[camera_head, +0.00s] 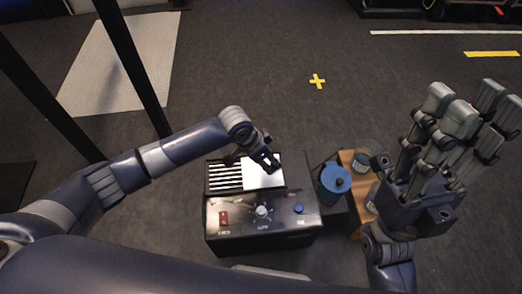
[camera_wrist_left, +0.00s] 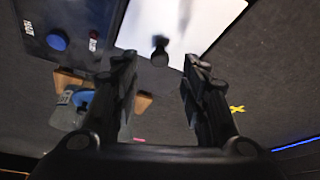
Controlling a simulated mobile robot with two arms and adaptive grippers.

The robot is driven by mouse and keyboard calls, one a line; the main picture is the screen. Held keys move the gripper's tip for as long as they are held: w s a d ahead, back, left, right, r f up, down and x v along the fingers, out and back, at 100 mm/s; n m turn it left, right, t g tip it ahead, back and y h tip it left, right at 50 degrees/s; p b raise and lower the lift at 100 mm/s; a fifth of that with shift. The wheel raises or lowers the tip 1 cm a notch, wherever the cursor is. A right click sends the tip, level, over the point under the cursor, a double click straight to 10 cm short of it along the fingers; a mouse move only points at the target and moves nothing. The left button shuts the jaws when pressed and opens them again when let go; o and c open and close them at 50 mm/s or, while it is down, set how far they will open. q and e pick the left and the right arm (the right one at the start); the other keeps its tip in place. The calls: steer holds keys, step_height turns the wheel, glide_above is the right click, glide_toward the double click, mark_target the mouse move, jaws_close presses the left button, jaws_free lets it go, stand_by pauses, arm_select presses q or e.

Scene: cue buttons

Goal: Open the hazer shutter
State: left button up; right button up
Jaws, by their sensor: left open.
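The hazer (camera_head: 262,238) is a dark box on the floor, with a front panel. On its top, a white shutter plate (camera_head: 262,176) covers the right part, and a black-and-white slatted vent (camera_head: 225,176) shows at the left. My left gripper (camera_head: 267,163) is above the plate. In the left wrist view my left gripper (camera_wrist_left: 159,64) is open, and a dark knob (camera_wrist_left: 160,50) on the white plate (camera_wrist_left: 178,22) appears between and just beyond its fingertips. Contact cannot be told. My right gripper (camera_head: 465,125) is raised at the right, fingers spread and empty.
The panel has a red switch (camera_head: 224,218), a pale knob (camera_head: 262,211) and a blue button (camera_head: 298,209). A blue-lidded jug (camera_head: 335,180) and a wooden stand (camera_head: 355,165) with a clear jar (camera_head: 366,153) are right of the hazer. Dark posts (camera_head: 130,65) rise at left.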

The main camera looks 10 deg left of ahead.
arm_select(q)
steer(key=v, duration=0.7)
steer(key=shift+r, duration=0.3)
steer(key=shift+a, duration=0.15)
